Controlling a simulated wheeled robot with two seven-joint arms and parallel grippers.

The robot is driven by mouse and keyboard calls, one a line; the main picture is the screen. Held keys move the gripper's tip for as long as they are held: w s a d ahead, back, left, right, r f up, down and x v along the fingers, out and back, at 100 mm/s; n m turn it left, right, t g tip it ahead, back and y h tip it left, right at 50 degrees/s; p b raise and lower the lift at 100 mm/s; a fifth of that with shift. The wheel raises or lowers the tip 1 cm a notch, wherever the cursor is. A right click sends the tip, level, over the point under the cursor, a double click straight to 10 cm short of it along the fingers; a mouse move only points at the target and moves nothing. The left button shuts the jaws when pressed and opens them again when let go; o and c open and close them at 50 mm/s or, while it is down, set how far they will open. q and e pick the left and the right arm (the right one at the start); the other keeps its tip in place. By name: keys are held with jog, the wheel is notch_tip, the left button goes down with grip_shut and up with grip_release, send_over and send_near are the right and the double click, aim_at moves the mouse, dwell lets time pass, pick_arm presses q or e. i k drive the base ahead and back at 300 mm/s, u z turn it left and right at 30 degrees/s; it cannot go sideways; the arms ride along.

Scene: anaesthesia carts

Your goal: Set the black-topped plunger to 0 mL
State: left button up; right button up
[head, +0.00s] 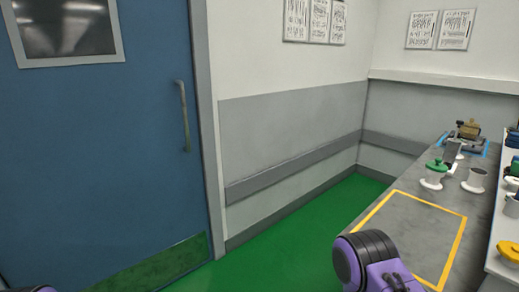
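I cannot make out a black-topped plunger for certain. No volume marks are readable. Neither gripper is in view; only a purple and black part of my arm shows at the bottom, in front of the counter.
The grey counter (396,208) has a bare yellow-outlined area. Behind it a brown item (469,129) sits in a blue-edged area. A yellow-topped item (509,251) is at the right edge. Green floor (275,255) is clear before the blue door (100,150).

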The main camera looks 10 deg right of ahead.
aim_at(460, 122)
jog(key=z, duration=0.05)
jog(key=i, duration=1.8)
jog(key=z, duration=0.85)
jog(key=i, duration=1.15)
jog(key=z, duration=0.75)
